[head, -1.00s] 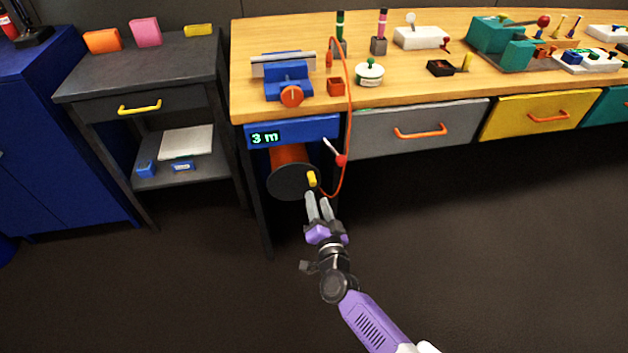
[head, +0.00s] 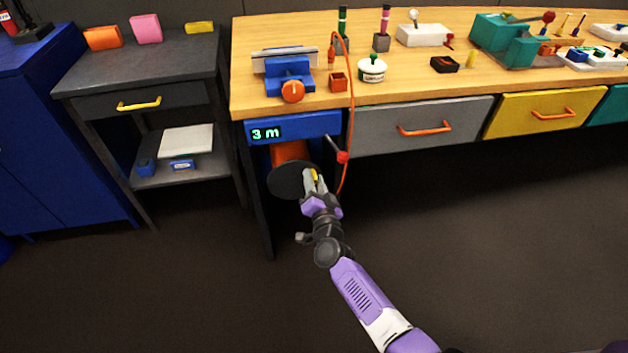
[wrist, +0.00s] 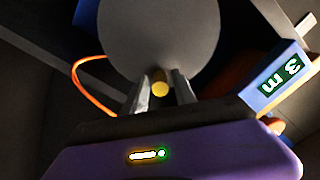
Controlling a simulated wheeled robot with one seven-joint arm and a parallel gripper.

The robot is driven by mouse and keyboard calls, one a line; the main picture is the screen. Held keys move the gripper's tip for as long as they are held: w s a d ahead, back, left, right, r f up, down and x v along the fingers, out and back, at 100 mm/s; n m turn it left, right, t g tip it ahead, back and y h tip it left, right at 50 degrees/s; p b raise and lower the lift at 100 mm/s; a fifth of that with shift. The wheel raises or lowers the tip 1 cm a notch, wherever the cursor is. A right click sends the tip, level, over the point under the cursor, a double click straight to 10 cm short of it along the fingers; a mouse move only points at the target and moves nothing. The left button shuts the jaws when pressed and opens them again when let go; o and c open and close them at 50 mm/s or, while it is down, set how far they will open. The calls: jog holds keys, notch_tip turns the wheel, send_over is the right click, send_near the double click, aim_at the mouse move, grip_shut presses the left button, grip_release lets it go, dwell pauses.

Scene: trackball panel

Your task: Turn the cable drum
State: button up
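The cable drum (head: 287,180) hangs under the left end of the workbench, with a dark round face and an orange body (head: 290,152) behind it. Its yellow crank knob (head: 315,174) sits near the right edge of the face. The drum face (wrist: 158,30) fills the top of the wrist view. My gripper (head: 314,181) is at the knob with its fingers apart. In the wrist view the knob (wrist: 160,84) lies between the two fingertips (wrist: 160,88), with small gaps seen beside it. A blue display (head: 292,130) above the drum reads "3 m".
An orange cable (head: 350,110) runs from the benchtop down past the drum's right side. A red-tipped lever (head: 342,156) sticks out close by on the right. A dark bench leg (head: 258,200) stands left of the drum. The floor in front is clear.

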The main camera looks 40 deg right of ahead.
grip_shut()
dwell(1.2)
